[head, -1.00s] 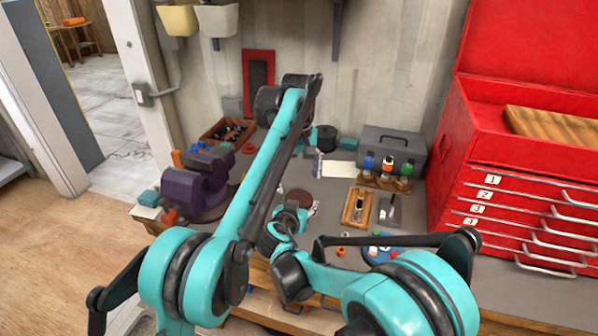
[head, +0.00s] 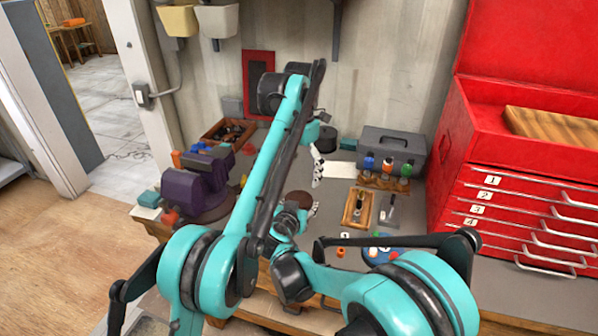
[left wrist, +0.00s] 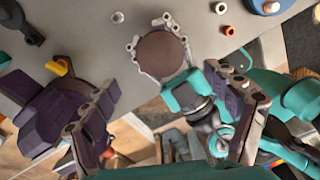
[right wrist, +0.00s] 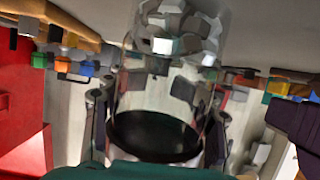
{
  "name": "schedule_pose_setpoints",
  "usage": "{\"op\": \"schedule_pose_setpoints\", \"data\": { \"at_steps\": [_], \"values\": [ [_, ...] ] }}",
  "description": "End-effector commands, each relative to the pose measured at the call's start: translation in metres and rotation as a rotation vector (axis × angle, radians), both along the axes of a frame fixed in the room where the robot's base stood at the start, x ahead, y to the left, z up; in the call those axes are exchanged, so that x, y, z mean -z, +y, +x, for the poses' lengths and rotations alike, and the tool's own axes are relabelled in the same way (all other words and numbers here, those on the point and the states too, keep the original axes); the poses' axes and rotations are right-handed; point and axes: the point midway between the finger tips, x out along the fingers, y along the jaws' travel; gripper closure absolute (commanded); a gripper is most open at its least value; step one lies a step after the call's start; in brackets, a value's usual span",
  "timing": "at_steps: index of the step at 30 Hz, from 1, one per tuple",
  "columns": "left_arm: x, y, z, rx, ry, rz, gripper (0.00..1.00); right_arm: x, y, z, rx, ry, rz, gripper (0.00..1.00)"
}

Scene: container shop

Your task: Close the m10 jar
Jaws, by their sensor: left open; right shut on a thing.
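My right gripper (right wrist: 158,125) is shut on a clear jar (right wrist: 165,75), one finger on each side. Metal nuts (right wrist: 180,25) show in the jar, in the upside-down right wrist view. A dark round lid (right wrist: 155,137) shows at the jar's other end. From above, the lid is a brown disc (left wrist: 162,53) between the right gripper's fingers; it also shows in the head view (head: 298,198). I cannot tell whether it is screwed tight. My left gripper (head: 317,168) is open and empty above and beside the jar; its spread fingers show in the left wrist view (left wrist: 165,125).
A purple vise (head: 190,192) stands left on the bench. Behind and right are a grey toolbox (head: 392,147), a bottle rack (head: 383,182), a wooden tray (head: 357,208) and a red drawer chest (head: 520,205). A blue dish (head: 398,254) and loose nuts (head: 341,252) lie nearer the front.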

Motion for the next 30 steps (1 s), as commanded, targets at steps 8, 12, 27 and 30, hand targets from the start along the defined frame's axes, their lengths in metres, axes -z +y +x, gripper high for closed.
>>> {"op": "schedule_pose_setpoints", "data": {
  "at_steps": [8,12,27,30],
  "values": [
    [0.0,0.0,0.0,-0.008,0.0,0.0,0.13,0.0,0.0,0.0,0.0,-0.001,0.0,1.0],
    [0.003,0.0,0.0,-0.007,0.0,0.0,0.13,0.0,0.0,0.0,0.0,-0.001,0.0,1.0],
    [0.069,0.001,-0.002,-0.006,0.0,0.0,0.13,0.0,0.0,0.0,0.0,-0.001,0.0,1.0],
    [0.076,0.001,-0.003,-0.006,0.0,0.0,0.13,0.0,0.0,0.0,0.0,-0.001,0.0,1.0]
  ]
}}
